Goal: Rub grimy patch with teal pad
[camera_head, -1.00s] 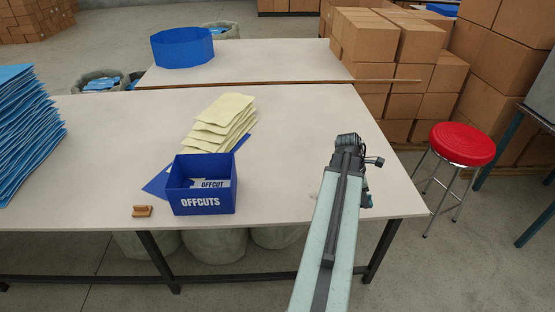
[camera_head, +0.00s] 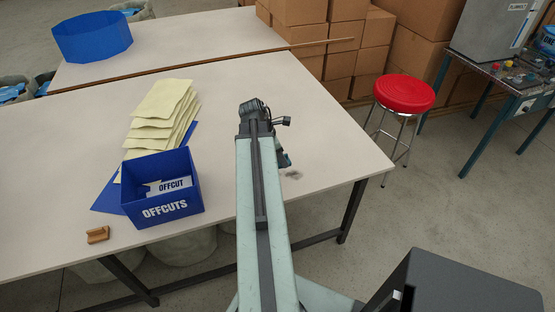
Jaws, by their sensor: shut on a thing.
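My gripper (camera_head: 282,157) points down at the right side of the pale table, mostly hidden by my own arm. It is shut on the teal pad (camera_head: 288,161), of which only a small edge shows. The grimy patch (camera_head: 294,174) is a small dark grey smudge on the tabletop, just below and right of the pad in the picture. Part of the patch may be hidden by my arm. I cannot tell whether the pad touches the tabletop.
A blue OFFCUTS bin (camera_head: 163,190) stands left of my arm, with cream sheets (camera_head: 164,112) behind it and a small wooden block (camera_head: 98,235) beside it. A red stool (camera_head: 404,93) stands off the table's right edge. The tabletop around the patch is clear.

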